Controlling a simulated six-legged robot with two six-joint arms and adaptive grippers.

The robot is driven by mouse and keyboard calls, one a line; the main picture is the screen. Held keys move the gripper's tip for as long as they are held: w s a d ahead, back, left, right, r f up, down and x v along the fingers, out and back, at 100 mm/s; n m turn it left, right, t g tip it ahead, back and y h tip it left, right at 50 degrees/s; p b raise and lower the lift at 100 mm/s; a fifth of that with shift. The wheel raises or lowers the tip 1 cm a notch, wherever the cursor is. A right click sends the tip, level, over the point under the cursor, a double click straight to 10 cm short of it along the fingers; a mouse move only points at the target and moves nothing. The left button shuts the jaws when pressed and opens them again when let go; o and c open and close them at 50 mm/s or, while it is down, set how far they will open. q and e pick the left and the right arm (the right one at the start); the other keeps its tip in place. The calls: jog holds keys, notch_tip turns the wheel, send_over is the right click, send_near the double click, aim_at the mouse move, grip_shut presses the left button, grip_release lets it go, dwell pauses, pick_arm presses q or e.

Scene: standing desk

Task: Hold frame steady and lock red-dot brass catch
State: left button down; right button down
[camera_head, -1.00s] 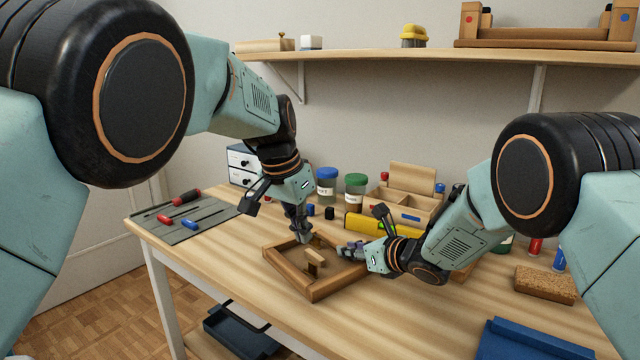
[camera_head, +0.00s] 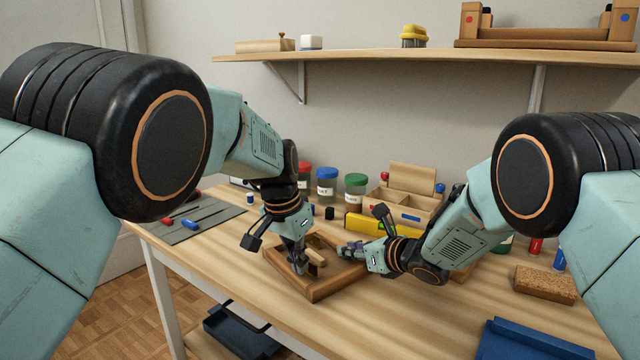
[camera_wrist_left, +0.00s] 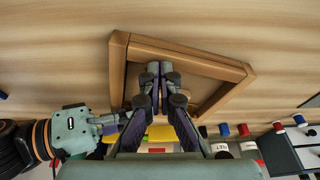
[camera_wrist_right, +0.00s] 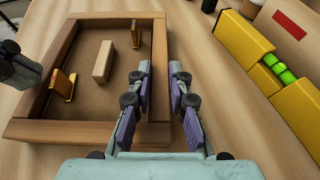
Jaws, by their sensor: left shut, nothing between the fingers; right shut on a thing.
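The wooden frame (camera_head: 337,284) lies flat on the desk, and shows in the left wrist view (camera_wrist_left: 200,57) and right wrist view (camera_wrist_right: 80,132). Inside it, the right wrist view shows a pale wooden block (camera_wrist_right: 104,62), one brass catch (camera_wrist_right: 62,84) by the left wall and another brass catch (camera_wrist_right: 136,33) at the far wall. My right gripper (camera_wrist_right: 160,72) is shut across the frame's side wall. My left gripper (camera_head: 301,268) is shut and empty, its tips (camera_wrist_left: 159,68) low at the frame, partly hiding its inside.
Behind the frame are a yellow level (camera_head: 362,225), lidded jars (camera_head: 327,184) and a wooden organizer (camera_head: 412,205). A tool mat (camera_head: 205,232) lies left. A cork block (camera_head: 545,283) and blue tray (camera_head: 530,340) are right. The desk front between is clear.

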pick_arm(q)
jog(key=shift+w+d, duration=0.3)
jog(key=shift+d, duration=0.25)
pick_arm(e)
jog(key=shift+s+f, duration=0.1)
jog(key=shift+f, duration=0.2)
dwell(0.8)
pick_arm(q)
jog(key=shift+s+d, duration=0.35)
jog(key=shift+d, duration=0.15)
dwell(0.9)
jog(key=shift+s, duration=0.1)
jog(key=shift+s+a, duration=0.15)
jog(key=shift+s, duration=0.15)
jog(key=shift+w+d+v, duration=0.15)
jog(key=shift+w+v, duration=0.05)
jog(key=shift+v, duration=0.8)
jog(key=shift+w+d+v, duration=0.15)
jog(key=shift+w+v, duration=0.05)
jog(key=shift+v, duration=0.8)
jog(key=shift+w+d+v, duration=0.1)
jog(key=shift+w+v, duration=0.05)
jog(key=shift+v, duration=0.85)
jog(key=shift+d+r, duration=0.1)
jog(key=shift+r, duration=0.1)
pick_arm(e)
jog(key=c, duration=1.2)
grip_release()
jog(key=shift+o, duration=0.2)
jog(key=shift+r, duration=0.1)
